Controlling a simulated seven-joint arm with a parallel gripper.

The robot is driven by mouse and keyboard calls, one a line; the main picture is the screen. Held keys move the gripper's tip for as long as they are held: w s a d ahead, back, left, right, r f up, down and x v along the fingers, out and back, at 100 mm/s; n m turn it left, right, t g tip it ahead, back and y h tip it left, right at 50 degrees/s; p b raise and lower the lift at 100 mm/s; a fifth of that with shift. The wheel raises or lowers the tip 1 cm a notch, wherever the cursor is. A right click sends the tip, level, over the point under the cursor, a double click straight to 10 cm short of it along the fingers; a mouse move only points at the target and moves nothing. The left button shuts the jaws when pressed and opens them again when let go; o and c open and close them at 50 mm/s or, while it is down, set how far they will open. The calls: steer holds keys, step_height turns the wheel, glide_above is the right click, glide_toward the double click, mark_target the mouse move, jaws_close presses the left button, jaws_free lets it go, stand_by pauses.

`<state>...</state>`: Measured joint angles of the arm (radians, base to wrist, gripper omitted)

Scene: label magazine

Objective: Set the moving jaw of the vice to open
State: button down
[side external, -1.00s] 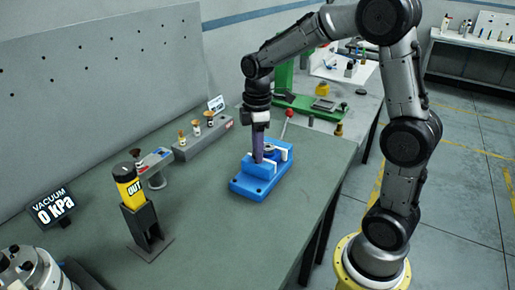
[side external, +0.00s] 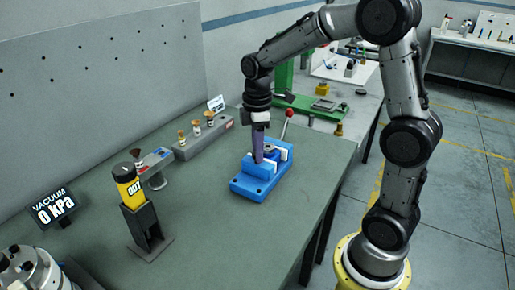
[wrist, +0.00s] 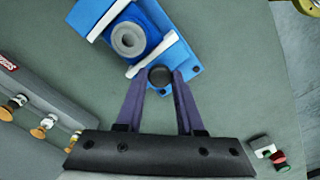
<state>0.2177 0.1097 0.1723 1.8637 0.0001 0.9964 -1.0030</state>
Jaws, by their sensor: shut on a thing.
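The blue vice (side external: 262,186) stands on the bench below my gripper. Its two white jaw plates show in the wrist view: a far one (wrist: 108,16) and a near one (wrist: 152,53), apart from each other. A blue part with a grey ring (wrist: 129,39) sits between them. My gripper (wrist: 160,82) points down at the near end of the vice, its purple fingers closed on a dark round knob (wrist: 159,75) just outside the near plate. In the side view the fingers (side external: 258,146) hide part of the vice.
A grey rack with several small bottles (side external: 205,138) stands left of the vice. A yellow tube in a dark holder (side external: 130,190) and a vacuum display (side external: 54,207) are farther left. A red-tipped lever (side external: 289,112) rises behind.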

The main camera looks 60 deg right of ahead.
stand_by(0.3)
steer(key=shift+a+r, duration=0.1)
steer(key=shift+a, duration=1.25)
steer(key=c, duration=0.5)
jaws_free()
steer(key=shift+r, duration=6.85)
